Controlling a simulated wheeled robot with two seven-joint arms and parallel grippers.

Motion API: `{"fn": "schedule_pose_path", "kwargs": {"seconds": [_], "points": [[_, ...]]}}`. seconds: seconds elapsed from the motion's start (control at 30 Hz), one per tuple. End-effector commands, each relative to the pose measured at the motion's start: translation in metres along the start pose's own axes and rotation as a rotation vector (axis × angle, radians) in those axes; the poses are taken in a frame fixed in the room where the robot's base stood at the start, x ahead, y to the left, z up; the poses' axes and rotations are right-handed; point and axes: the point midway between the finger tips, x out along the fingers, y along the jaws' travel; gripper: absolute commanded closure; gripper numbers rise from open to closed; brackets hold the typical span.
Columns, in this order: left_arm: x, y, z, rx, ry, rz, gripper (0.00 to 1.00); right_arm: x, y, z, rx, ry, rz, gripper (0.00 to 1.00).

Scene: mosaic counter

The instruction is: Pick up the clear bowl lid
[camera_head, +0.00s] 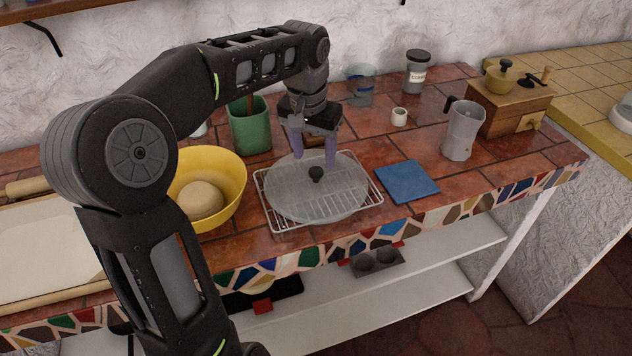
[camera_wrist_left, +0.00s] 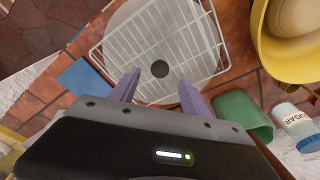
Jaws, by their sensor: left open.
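The clear bowl lid (camera_head: 330,196) is a round see-through disc with a dark knob (camera_head: 316,174). It lies on a white wire rack (camera_head: 276,222) on the tiled counter. In the left wrist view the lid (camera_wrist_left: 190,62) and its dark knob (camera_wrist_left: 160,69) show beyond the fingertips. My left gripper (camera_head: 314,160) points down just above and behind the knob, its two purple fingers apart. In the left wrist view the open fingers (camera_wrist_left: 158,86) stand either side of the knob's line, with nothing between them. My right gripper is not in view.
A yellow bowl (camera_head: 232,182) with dough (camera_head: 199,201) stands left of the rack. A green pot (camera_head: 250,130) is behind, and a blue tile (camera_head: 407,182) lies right. A moka pot (camera_head: 462,130) and wooden grinder (camera_head: 508,108) stand farther right. Bare tiles surround the blue tile.

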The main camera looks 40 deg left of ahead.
Motion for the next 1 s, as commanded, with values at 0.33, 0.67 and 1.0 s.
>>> {"fn": "schedule_pose_path", "kwargs": {"seconds": [0.33,0.67,1.0], "points": [[0.043,0.000,0.001,0.000,-0.003,0.000,0.45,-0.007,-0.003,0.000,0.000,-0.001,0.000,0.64],[0.044,0.001,0.001,0.000,-0.001,0.000,0.45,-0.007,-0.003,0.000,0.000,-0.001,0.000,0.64],[0.044,0.001,0.001,0.000,-0.001,0.000,0.50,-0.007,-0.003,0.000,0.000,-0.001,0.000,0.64]]}}
